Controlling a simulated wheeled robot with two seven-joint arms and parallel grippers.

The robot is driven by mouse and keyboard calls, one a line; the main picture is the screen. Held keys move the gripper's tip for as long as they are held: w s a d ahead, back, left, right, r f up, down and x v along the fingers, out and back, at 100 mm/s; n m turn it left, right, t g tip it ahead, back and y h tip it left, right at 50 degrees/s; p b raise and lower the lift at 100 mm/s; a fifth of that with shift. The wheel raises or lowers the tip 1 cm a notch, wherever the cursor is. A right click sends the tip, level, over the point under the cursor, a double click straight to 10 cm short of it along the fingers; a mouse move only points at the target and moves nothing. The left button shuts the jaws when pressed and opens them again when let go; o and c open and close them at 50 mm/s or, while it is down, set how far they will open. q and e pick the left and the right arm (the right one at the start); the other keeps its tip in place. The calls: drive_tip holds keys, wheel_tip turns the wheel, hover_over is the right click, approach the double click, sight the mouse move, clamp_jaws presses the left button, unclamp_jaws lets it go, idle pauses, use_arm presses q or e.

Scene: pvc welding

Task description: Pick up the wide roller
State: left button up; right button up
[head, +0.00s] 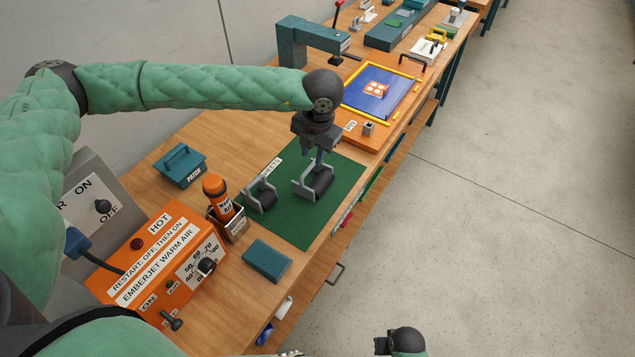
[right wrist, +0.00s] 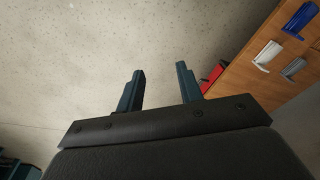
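Two rollers with grey frames and black drums are on the green mat (head: 300,225). The wider-looking roller (head: 322,181) is on the right; the other roller (head: 264,196) is to its left. My left gripper (head: 319,157) points down right at the top of the right roller's frame. Its fingers overlap the frame in the head view, so I cannot tell whether they are closed on it. My right gripper (right wrist: 160,92) is open and empty, its two fingers apart over the floor, away from the rollers.
An orange warm-air unit (head: 150,262), a hot-air tool (head: 217,192) in its holder, a blue-grey block (head: 267,261) and a teal patch box (head: 180,166) stand near the mat. A yellow-framed blue panel (head: 362,97) lies beyond. In the right wrist view, the bench front (right wrist: 245,75) has handles.

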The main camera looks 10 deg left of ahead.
sight(312, 164)
use_arm(q)
drive_tip(key=shift+f, duration=0.35)
drive_tip(key=shift+a+f, duration=0.1)
drive_tip(key=shift+f, duration=0.45)
drive_tip(key=f, duration=0.3)
drive_tip(key=shift+w+f, duration=0.2)
drive_tip(key=shift+f, duration=0.05)
drive_tip(key=shift+a+f, duration=0.1)
drive_tip(key=shift+f, duration=0.15)
drive_tip(key=c, duration=0.5)
clamp_jaws()
use_arm(e)
drive_tip(key=shift+s+f, duration=0.1)
drive_tip(key=shift+f, duration=0.5)
